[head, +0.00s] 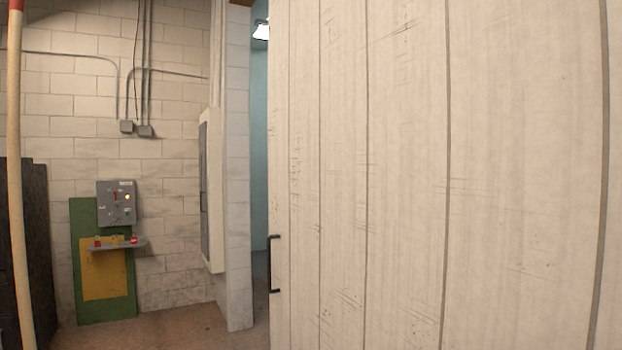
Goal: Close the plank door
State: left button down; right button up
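The plank door (405,180) is a large pale wooden panel with dark vertical grooves. It fills the right half of the head view, very near to me. A dark bar handle (273,264) sits at its left edge, low down. Left of that edge is an open gap (259,150), through which a bluish wall and a lit lamp show. The door stands open. Its hinge side is not visible. Neither of my grippers is in view.
A white block wall pier (238,190) stands left of the gap. A wooden pole (17,190) rises at the far left, near a dark panel (38,250). A grey control box (117,203) and small shelf hang on the back wall. Brown floor (170,330) is clear.

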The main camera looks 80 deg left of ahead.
aim_at(443, 174)
jog(key=u, duration=2.1)
jog(key=i+j+z, duration=0.1)
jog(key=z, duration=0.4)
jog(key=j+z, duration=0.45)
jog(key=l, duration=0.1)
